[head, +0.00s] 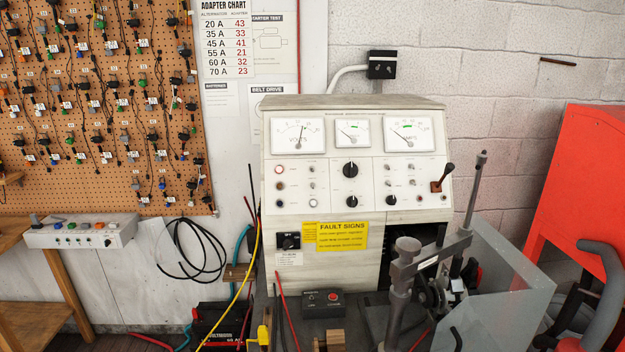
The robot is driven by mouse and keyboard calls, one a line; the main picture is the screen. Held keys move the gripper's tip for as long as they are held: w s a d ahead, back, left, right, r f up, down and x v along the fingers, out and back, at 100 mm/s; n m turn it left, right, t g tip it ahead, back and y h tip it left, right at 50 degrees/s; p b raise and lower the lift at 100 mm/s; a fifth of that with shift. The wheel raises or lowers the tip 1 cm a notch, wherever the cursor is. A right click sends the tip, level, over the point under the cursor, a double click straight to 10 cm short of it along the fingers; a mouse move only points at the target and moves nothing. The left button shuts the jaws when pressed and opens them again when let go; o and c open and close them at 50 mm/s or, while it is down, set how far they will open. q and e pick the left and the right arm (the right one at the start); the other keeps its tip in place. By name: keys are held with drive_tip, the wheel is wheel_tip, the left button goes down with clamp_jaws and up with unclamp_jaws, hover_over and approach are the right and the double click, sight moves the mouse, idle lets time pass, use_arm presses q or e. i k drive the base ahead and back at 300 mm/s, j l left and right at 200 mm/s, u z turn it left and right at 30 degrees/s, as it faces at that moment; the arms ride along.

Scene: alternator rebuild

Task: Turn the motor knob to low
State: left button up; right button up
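Two large black knobs, an upper one (351,170) and a lower one (351,201), sit mid-panel. A smaller dark knob (391,200) sits to their right. Neither of my grippers is in view.
A lever with a dark knob (448,171) sticks out at the panel's right. A metal clamp post (404,265) and a clear guard (505,290) stand in front at right. A control box with a red button (325,303) lies before the panel. Loose cables (200,250) hang at left.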

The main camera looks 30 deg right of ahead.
sight(352, 201)
drive_tip(key=z, duration=1.15)
drive_tip(key=j+u, duration=0.15)
drive_tip(key=j, duration=0.15)
